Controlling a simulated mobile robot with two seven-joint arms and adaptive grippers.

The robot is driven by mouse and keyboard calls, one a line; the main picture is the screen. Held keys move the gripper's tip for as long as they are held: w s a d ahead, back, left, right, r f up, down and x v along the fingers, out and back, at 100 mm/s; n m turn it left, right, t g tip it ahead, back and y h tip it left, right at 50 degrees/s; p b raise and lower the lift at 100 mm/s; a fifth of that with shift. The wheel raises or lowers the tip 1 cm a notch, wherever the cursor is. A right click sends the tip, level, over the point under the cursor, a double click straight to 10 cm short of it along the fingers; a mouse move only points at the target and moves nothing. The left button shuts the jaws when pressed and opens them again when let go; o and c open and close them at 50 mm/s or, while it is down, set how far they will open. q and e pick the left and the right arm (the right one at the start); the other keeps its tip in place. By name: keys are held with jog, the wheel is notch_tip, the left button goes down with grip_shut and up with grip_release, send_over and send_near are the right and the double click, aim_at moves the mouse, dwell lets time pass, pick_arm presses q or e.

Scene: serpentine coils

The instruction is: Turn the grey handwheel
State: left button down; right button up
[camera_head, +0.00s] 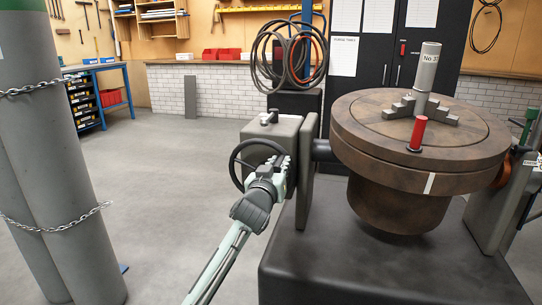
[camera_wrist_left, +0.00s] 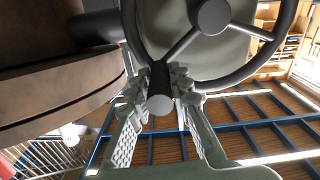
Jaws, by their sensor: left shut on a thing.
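The grey handwheel (camera_head: 233,163) is a dark ring on the left-hand pedestal of the big round turntable machine. In the left wrist view its rim (camera_wrist_left: 236,80), spokes and hub (camera_wrist_left: 210,15) fill the upper part. My left gripper (camera_head: 279,166) reaches up to the wheel from below and covers its right side. In the left wrist view the fingers (camera_wrist_left: 160,84) are closed around a round grey-ended handle (camera_wrist_left: 160,104) at the rim. My right gripper is in neither view.
The brown turntable (camera_head: 390,150) stands close right of my gripper, carrying a stepped chuck, a grey post (camera_head: 428,66) and a red peg (camera_head: 417,133). Its dark base (camera_head: 390,270) lies below. Chained grey cylinders (camera_head: 45,160) stand at the left. Floor between is clear.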

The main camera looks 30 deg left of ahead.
pick_arm(q)
jog(key=f+m, duration=0.1)
jog(key=d+f+m, duration=0.1)
jog(key=m, duration=0.1)
jog(key=d+f+m, duration=0.1)
jog(key=m, duration=0.1)
jog(key=shift+w+f+p, duration=0.2)
jog(key=shift+f+p, duration=0.15)
jog(key=shift+d+f+m, duration=0.15)
jog(key=shift+f+m, duration=0.75)
jog(key=shift+m, duration=0.5)
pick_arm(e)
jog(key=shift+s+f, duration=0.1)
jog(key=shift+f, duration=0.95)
pick_arm(q)
jog(key=c, duration=1.4)
grip_release()
jog(key=shift+w, duration=0.1)
jog(key=shift+c, duration=0.2)
jog(key=shift+o, duration=0.2)
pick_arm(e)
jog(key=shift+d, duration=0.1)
